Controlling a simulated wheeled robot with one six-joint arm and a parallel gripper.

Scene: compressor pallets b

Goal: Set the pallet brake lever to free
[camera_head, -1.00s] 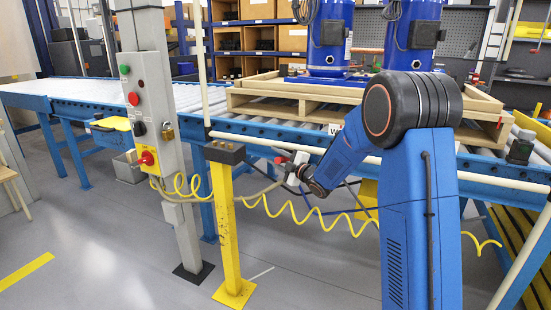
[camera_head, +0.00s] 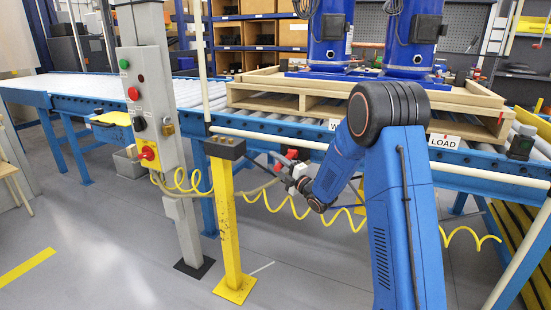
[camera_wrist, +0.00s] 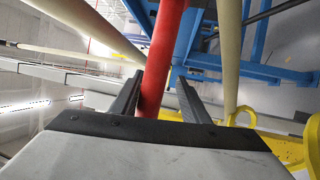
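A red rod, which looks like the brake lever's handle, fills the middle of the wrist view (camera_wrist: 163,50). It runs between the two fingers of my gripper (camera_wrist: 161,80). The left finger lies close along it and a gap shows on the right, so the fingers look open around or just short of it; contact cannot be told. In the head view my gripper (camera_head: 280,168) is small, below the conveyor's front rail, beside small red parts (camera_head: 292,154). The lever's pivot and position marks are not visible. A wooden pallet (camera_head: 470,125) sits on the rollers.
A grey control column (camera_head: 165,110) stands further left. The blue conveyor frame (camera_head: 480,180) is behind my arm.

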